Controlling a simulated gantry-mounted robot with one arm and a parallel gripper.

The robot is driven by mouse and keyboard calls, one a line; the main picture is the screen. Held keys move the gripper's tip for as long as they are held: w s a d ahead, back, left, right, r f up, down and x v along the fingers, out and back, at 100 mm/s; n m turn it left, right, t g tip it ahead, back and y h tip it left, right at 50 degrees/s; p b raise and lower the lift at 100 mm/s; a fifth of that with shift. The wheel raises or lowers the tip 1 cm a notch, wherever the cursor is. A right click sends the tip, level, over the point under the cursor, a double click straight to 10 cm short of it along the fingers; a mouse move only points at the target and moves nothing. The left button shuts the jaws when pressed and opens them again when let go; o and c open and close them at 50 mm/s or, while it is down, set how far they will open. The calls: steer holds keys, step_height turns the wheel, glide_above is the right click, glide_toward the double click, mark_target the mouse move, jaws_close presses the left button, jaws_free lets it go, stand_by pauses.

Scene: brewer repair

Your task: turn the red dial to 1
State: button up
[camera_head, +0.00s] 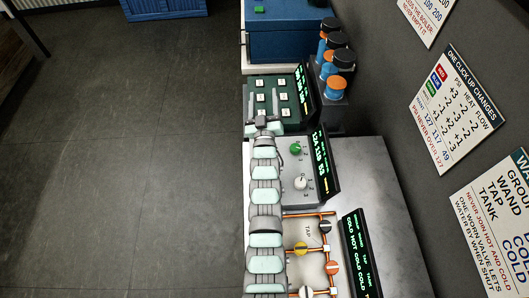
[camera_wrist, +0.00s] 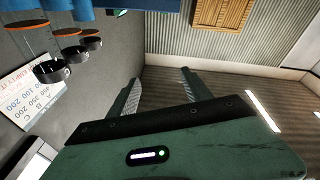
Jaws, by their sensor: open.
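A grey dial panel (camera_head: 292,168) stands on the counter in the head view. It carries a green dial (camera_head: 296,148) and a white dial (camera_head: 301,183). No red dial shows. My arm covers the panel's left side, so a dial there may be hidden. My gripper (camera_head: 263,100) is beyond the panel, over the left part of the green button box (camera_head: 290,115). Its two fingers are apart with nothing between them. In the wrist view my gripper (camera_wrist: 161,82) is also open and empty and faces the open room.
A lit display (camera_head: 320,160) stands along the panel's right edge. Copper pipes with coloured valves (camera_head: 301,248) are nearer. A blue box (camera_head: 285,40) and a rack with blue, orange-topped and black-topped items (camera_head: 333,75) are farther back. The floor (camera_head: 120,150) on the left is clear.

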steer(key=w+d+f+n+g+h+b, duration=0.1)
steer(key=w+d+f+n+g+b, duration=0.1)
steer(key=w+f+g+b, duration=0.65)
steer(key=s+a+r+n+g+b, duration=0.15)
steer(key=s+g+b, duration=0.35)
steer(key=s+g, duration=0.9)
steer(key=f, duration=0.3)
steer(key=s+f+t, duration=0.1)
steer(key=f, duration=0.3)
steer(key=f+t, duration=0.1)
steer(key=f, duration=0.2)
steer(key=shift+s+d+f+y+b, duration=0.1)
steer(key=shift+s+f+y+b, duration=0.2)
steer(key=shift+b, duration=0.1)
steer(key=shift+w, duration=0.1)
steer(key=shift+c, duration=0.5)
jaws_close()
